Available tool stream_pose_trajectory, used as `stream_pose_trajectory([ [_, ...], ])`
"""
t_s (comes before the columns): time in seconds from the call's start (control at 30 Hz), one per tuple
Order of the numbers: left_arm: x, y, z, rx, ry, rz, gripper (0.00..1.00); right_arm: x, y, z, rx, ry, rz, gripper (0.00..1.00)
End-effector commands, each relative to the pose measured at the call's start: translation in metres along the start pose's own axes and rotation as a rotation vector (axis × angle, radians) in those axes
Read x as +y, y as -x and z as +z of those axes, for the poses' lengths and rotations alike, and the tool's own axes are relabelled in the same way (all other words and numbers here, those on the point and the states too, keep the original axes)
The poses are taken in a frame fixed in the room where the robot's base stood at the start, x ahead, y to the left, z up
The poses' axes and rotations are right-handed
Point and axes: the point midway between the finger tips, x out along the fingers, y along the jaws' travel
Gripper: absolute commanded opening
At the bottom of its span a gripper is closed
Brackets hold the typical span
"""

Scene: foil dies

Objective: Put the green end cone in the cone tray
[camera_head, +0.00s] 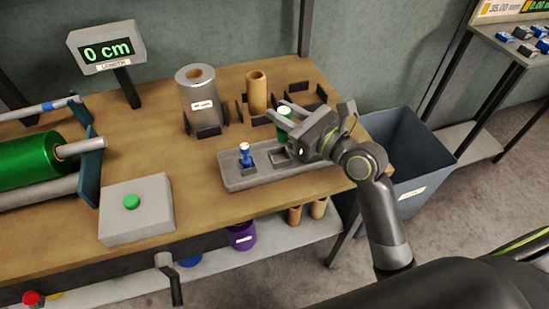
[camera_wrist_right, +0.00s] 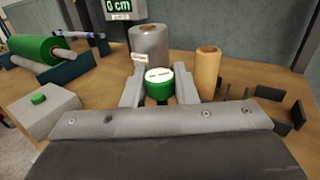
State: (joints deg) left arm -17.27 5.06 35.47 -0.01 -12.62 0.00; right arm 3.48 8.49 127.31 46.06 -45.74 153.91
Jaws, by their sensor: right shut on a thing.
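The green end cone (camera_head: 284,111) with a pale top is between the fingers of my right gripper (camera_head: 287,114), which is shut on it. In the right wrist view the green cone (camera_wrist_right: 159,90) sits between the two grey fingers. The grey cone tray (camera_head: 262,182) is on the table just below and in front of the gripper. A blue cone (camera_head: 245,152) stands in the tray's left socket, and a square socket (camera_head: 280,157) beside it looks empty. My gripper and wrist hide the tray's right part. My left gripper is not in view.
Behind the tray stand a silver roll (camera_head: 197,95) and a brown tube (camera_head: 257,92) in dark holders. A white box with a green button (camera_head: 131,201) is at the front left. A grey bin (camera_head: 408,145) is beyond the table's right edge.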

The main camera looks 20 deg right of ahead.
Motion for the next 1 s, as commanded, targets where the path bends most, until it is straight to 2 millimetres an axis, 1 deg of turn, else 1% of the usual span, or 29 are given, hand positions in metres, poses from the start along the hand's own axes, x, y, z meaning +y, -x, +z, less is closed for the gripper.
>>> stream_pose_trajectory([
  [0.03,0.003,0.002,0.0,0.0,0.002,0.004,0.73,0.0,-0.007,0.007,-0.003,0.0,0.003,0.02],
  [0.13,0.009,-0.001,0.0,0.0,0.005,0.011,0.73,-0.001,-0.013,0.004,0.003,-0.004,0.004,0.02],
  [0.3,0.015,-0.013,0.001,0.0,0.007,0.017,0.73,-0.001,-0.014,-0.026,0.006,-0.007,0.004,0.02],
  [0.53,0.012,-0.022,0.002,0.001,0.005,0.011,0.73,-0.001,-0.014,-0.049,0.004,-0.005,0.005,0.02],
  [0.7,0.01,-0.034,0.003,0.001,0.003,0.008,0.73,-0.001,-0.014,-0.079,0.005,-0.005,0.004,0.02],
  [0.77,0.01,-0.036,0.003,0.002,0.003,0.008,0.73,-0.001,-0.014,-0.086,0.003,-0.006,0.004,0.02],
  [0.83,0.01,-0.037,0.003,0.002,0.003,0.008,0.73,-0.001,-0.014,-0.089,0.003,-0.004,0.004,0.02],
  [1.0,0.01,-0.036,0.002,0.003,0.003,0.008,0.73,-0.001,-0.014,-0.089,0.001,-0.003,0.004,0.02],
])
